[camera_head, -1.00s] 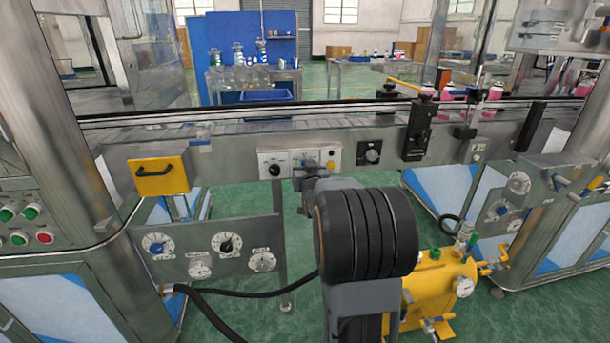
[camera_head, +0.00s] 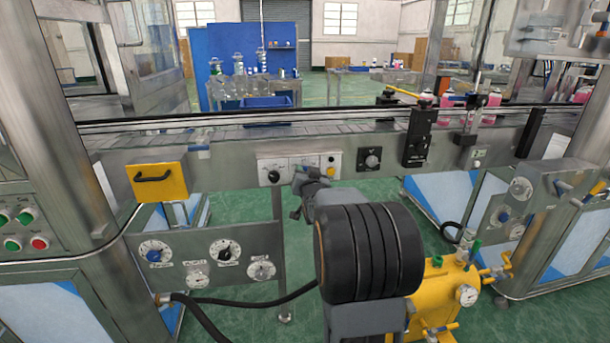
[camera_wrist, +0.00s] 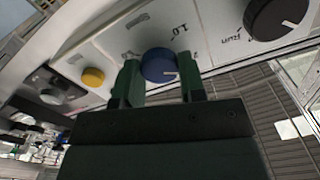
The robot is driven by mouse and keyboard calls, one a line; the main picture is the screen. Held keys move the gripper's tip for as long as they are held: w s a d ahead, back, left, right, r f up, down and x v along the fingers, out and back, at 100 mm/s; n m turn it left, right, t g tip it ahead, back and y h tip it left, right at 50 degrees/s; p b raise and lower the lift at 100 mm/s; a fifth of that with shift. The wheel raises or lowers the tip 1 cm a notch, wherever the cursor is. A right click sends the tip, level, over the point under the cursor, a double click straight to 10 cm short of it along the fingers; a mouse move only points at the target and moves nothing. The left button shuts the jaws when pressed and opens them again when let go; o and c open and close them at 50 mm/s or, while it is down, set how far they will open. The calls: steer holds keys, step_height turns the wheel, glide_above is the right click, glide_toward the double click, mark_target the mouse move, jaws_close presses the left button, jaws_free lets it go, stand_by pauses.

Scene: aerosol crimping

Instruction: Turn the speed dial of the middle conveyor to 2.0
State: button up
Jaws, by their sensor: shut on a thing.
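The blue speed dial (camera_wrist: 158,65) sits on a white control panel and shows in the wrist view. A white pointer line on its face points to the right of that picture. The printed mark "1.0" stands above the dial; other marks near the right finger are partly hidden. My gripper (camera_wrist: 160,82) has one green finger on each side of the dial and is shut on it. In the head view the panel (camera_head: 274,176) is on the front of the conveyor, with my gripper (camera_head: 300,183) at its lower edge; the dial is not clear there.
A black knob (camera_wrist: 279,17) marked "Run" and a yellow button (camera_wrist: 93,77) flank the dial. A yellow handle plate (camera_head: 158,182) is left on the conveyor front, and a black knob box (camera_head: 370,159) is to the right. A yellow tank (camera_head: 441,290) stands below.

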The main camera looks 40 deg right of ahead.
steer(key=o, duration=0.7)
steer(key=shift+w+a+f, duration=0.1)
steer(key=shift+w+a, duration=0.05)
steer(key=shift+o, duration=1.1)
steer(key=p+v, duration=0.1)
steer(key=v, duration=1.3)
steer(key=shift+p, duration=0.3)
